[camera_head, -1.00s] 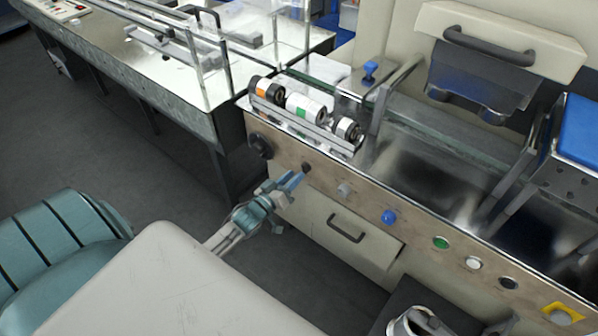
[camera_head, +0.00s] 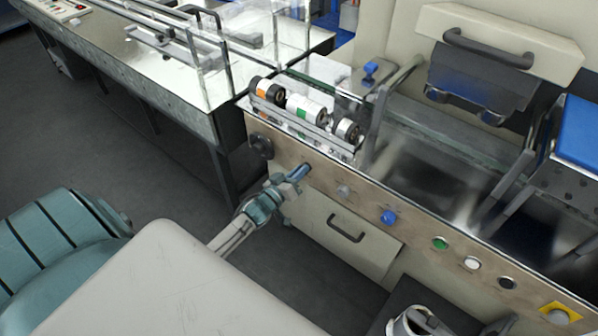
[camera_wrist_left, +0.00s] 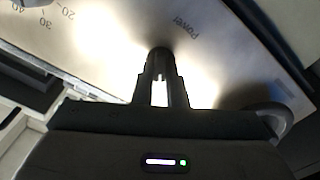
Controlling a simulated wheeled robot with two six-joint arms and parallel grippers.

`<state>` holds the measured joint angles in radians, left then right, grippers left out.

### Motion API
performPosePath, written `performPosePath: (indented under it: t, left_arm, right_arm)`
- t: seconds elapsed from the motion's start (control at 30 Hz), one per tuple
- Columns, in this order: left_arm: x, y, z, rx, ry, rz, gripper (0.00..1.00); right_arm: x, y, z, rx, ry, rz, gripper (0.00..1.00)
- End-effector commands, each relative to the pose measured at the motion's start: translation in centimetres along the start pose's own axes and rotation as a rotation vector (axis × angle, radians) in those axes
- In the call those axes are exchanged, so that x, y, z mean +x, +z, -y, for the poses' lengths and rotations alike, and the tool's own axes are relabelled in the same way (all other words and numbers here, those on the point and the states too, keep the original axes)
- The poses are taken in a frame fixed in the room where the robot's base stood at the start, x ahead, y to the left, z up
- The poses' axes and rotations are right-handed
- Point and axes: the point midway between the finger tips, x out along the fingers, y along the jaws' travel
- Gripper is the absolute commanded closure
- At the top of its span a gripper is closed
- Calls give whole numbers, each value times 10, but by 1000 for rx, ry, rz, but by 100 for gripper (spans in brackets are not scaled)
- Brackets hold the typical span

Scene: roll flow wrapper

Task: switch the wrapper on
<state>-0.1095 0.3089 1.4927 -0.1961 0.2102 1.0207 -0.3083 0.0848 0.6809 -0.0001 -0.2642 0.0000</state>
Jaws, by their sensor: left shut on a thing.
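The wrapper's tan control panel (camera_head: 420,232) runs along the front of the machine. My left gripper (camera_head: 301,172) is at the left part of this panel. In the left wrist view my left gripper (camera_wrist_left: 160,78) is shut on a small dark knob (camera_wrist_left: 158,55). The printed word "Power" stands beside this knob on the panel. In the head view my fingers cover the knob. My right gripper does not show in either view.
Along the panel to the right are a grey knob (camera_head: 343,191), a blue knob (camera_head: 388,217), a green button (camera_head: 439,243), a white button (camera_head: 472,263) and a yellow-backed switch (camera_head: 560,313). A drawer handle (camera_head: 346,229) sits below. Several rolls (camera_head: 305,107) lie above the panel.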

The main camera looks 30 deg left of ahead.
Motion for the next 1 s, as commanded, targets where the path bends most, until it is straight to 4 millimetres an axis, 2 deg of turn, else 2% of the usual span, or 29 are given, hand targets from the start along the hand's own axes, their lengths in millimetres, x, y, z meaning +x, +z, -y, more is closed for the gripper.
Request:
performPosePath:
  t: [0.37, 0.8, 1.0]
  left_arm:
    - [0, 0, -1, 130, 0, 1, 100]
    - [0, 2, -3, 525, 1, 0, 100]
    - [0, 3, -3, 709, 0, 1, 100]
  right_arm:
    - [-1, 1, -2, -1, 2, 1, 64]
    - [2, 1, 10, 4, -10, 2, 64]
    - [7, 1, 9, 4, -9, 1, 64]
